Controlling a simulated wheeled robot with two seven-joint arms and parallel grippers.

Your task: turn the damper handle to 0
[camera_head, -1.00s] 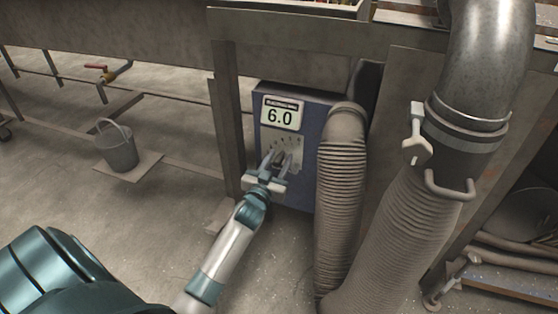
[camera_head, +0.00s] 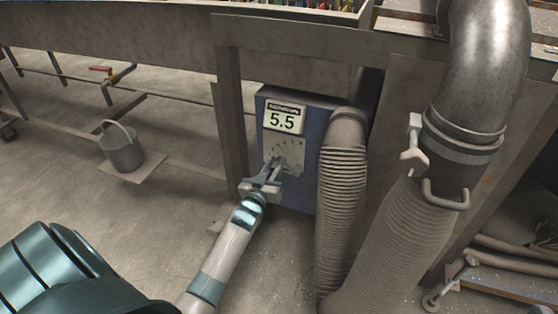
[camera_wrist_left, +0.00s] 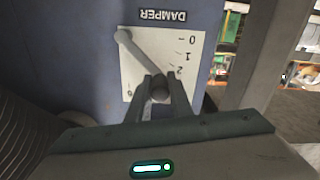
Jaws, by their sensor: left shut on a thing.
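The blue damper box (camera_head: 310,190) stands under the bench, with a display (camera_head: 282,121) reading 5.5. Below the display is a pale dial plate (camera_head: 292,152), which also shows upside down in the left wrist view (camera_wrist_left: 140,72) under the word DAMPER. The grey damper handle (camera_wrist_left: 138,56) slants across the plate from its upper left corner. Its outer end lies between the fingers of my left gripper (camera_wrist_left: 161,88), which is shut on it. Marks 0, 1 and 2 show to the right of the handle; the gripper hides others. In the head view, my left gripper (camera_head: 273,171) reaches the plate from below.
A ribbed hose (camera_head: 342,200) runs down just right of the box. A thicker hose and metal pipe (camera_head: 485,70) stand further right. A bench leg (camera_head: 230,125) is close on the left. A bucket (camera_head: 122,150) stands far left, with open floor before it.

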